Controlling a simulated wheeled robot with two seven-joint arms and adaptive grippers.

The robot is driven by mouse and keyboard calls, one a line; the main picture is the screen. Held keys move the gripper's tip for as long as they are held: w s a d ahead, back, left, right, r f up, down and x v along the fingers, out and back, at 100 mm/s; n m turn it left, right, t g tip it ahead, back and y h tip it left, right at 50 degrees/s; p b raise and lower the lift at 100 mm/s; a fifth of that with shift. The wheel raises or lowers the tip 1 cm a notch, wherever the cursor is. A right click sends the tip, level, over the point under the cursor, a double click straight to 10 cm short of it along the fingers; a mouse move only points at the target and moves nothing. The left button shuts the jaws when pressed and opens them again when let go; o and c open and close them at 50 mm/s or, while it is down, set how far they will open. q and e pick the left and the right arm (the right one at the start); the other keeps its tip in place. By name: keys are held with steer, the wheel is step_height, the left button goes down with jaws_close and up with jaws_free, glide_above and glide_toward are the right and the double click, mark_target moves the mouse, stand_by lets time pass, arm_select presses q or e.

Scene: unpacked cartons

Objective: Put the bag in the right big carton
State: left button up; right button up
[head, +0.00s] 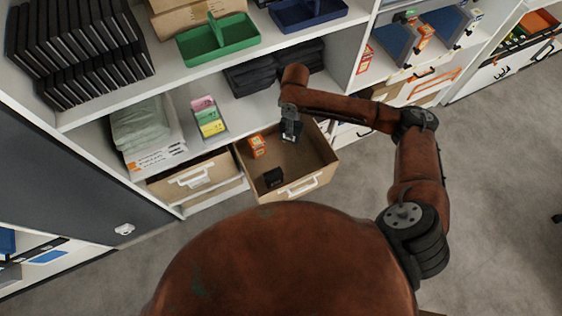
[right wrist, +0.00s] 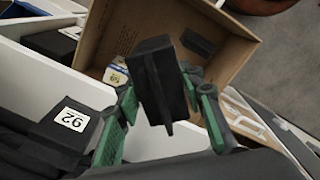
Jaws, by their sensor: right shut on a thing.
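My right gripper (head: 291,124) reaches from the right and hangs over the back part of the open cardboard carton (head: 325,160), the right one of two big cartons. In the right wrist view its green fingers (right wrist: 157,108) are shut on a black block-shaped thing (right wrist: 155,70), with a thin flap pointing down. I cannot tell for sure that this is the bag. The carton wall (right wrist: 185,15) shows behind it. Inside the carton are an orange box (head: 257,145) and a small black box (head: 273,178). My left gripper is not in view.
The left carton (head: 190,178) has a white handle and sits under the shelf. Black bags (head: 250,78) lie on the shelf behind. Yellow and pink boxes (head: 208,115) and a folded grey-green cloth (head: 142,122) stand left. The upper shelf holds a green tray (head: 222,42).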

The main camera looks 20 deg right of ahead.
arm_select(q)
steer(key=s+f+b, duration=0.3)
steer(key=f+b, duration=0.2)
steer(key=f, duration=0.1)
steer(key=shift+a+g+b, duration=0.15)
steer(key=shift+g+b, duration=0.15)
steer(key=shift+b, duration=0.05)
arm_select(e)
steer(key=s+d+f+n, duration=0.1)
steer(key=d+f+n, duration=0.1)
steer(key=f, duration=0.7)
steer(key=s+d+f+n, duration=0.1)
steer(key=f+n, duration=0.3)
steer(key=f, duration=0.6)
steer(key=s+d+f+n, duration=0.1)
steer(key=d+f+n, duration=0.2)
steer(key=f, duration=0.7)
steer(key=shift+s+d, duration=0.25)
steer(key=shift+d, duration=0.25)
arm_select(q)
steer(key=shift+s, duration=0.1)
arm_select(e)
steer(key=shift+f, duration=0.1)
steer(key=shift+f, duration=0.15)
steer(key=o, duration=1.3)
steer(key=shift+o, duration=0.2)
